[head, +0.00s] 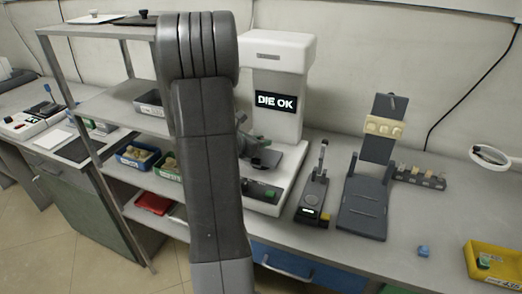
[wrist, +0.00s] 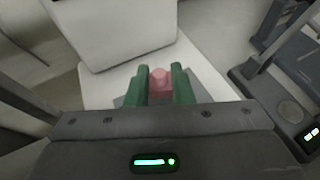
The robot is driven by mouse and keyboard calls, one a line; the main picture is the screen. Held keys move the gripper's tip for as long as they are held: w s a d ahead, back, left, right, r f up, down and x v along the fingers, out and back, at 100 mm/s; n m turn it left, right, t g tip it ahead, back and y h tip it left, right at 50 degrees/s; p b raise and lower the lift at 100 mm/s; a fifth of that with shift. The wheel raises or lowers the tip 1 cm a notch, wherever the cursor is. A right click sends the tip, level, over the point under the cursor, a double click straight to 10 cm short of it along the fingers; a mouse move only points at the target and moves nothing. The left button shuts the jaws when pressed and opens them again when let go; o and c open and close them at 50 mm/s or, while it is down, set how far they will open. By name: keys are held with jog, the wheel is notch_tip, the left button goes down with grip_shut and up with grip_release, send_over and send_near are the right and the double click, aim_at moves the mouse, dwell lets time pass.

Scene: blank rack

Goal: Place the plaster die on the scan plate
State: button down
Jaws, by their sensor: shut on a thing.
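The white scanner (head: 278,90) stands on the bench behind my arm, and its screen reads "DIE OK". Its dark scan plate (head: 268,158) shows to the right of my arm. My gripper (wrist: 160,86) has green fingers shut on a small pinkish piece, which I take to be the plaster die (wrist: 160,77). The fingers are over the scanner's plate area, seen against its white body and base. In the head view my arm hides most of the gripper, and the die cannot be made out. I cannot tell whether the die touches the plate.
A rack with bins (head: 138,158) stands left of my arm. Right of the scanner are a small dark device (head: 314,190), a dark stand (head: 364,205) and a block row (head: 420,178). A blue cube (head: 423,251) and yellow tray (head: 480,248) lie at the right.

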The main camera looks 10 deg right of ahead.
jog(key=shift+f, duration=1.6)
jog(key=shift+f+b, duration=0.25)
jog(key=shift+b, duration=0.15)
jog(key=c, duration=1.3)
grip_release()
jog(key=shift+r, duration=0.1)
jog(key=shift+o, duration=0.2)
jog(key=shift+r+p, duration=0.2)
jog(key=shift+p, duration=0.15)
jog(key=shift+s+a+r, duration=0.1)
jog(key=shift+a, duration=0.2)
jog(key=v, duration=1.1)
jog(key=shift+s+a, duration=0.1)
jog(key=shift+a, duration=0.05)
